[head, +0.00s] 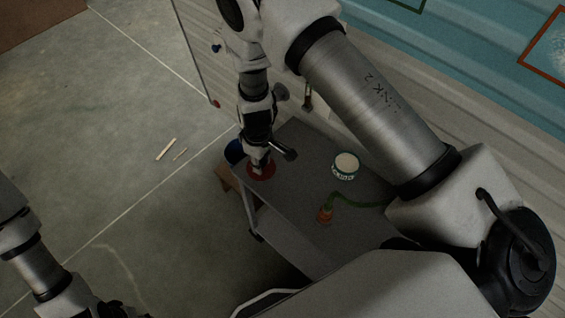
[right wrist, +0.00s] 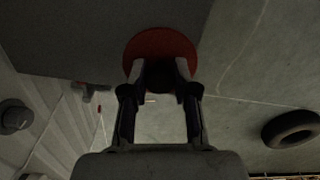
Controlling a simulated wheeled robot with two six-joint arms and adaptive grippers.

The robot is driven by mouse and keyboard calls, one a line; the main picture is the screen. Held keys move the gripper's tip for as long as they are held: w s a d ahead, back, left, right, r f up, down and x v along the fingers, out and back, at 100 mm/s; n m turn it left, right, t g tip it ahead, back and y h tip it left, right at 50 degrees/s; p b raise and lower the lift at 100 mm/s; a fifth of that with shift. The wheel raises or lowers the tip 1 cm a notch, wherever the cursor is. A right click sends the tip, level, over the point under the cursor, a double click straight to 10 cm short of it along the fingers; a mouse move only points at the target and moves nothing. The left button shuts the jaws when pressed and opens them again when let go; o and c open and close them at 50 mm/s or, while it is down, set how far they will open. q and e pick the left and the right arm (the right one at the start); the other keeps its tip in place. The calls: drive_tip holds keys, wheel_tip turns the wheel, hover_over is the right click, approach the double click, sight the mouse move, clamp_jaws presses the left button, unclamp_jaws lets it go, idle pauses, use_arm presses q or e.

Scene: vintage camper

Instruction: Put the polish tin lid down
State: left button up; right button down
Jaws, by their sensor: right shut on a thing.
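The polish tin lid (head: 267,171) appears as a red, round disc near the left end of the grey tabletop. It also shows in the right wrist view (right wrist: 160,38), at my fingertips and close to the table corner. My right gripper (head: 262,163) points down and is shut on it. The fingers hide part of the disc, and I cannot tell whether it touches the tabletop. An open, round tin (head: 345,172) with a pale inside and a white and teal side stands on the table, right of the gripper.
The grey table (head: 295,235) stands beside the camper wall (head: 460,90). An orange item (head: 325,215) with a green hose-like part sits near its front edge. A blue object (head: 234,151) is by its left end. A tyre (right wrist: 290,129) lies on the floor.

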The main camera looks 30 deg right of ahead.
drive_tip(key=b, duration=0.2)
hover_over(283, 163)
drive_tip(key=shift+a+f, duration=0.3)
drive_tip(key=shift+f, duration=0.05)
drive_tip(key=shift+d+f, duration=0.15)
drive_tip(key=shift+d, duration=0.15)
wheel_tip(283, 163, down, 4)
drive_tip(key=b, duration=0.3)
drive_tip(key=shift+r, duration=0.25)
drive_tip(key=shift+w+r, duration=0.1)
drive_tip(key=shift+r, duration=0.05)
use_arm(q)
wheel_tip(283, 163, down, 6)
drive_tip(key=shift+r, duration=0.1)
use_arm(e)
drive_tip(key=c, duration=1.3)
unclamp_jaws()
drive_tip(key=o, duration=0.4)
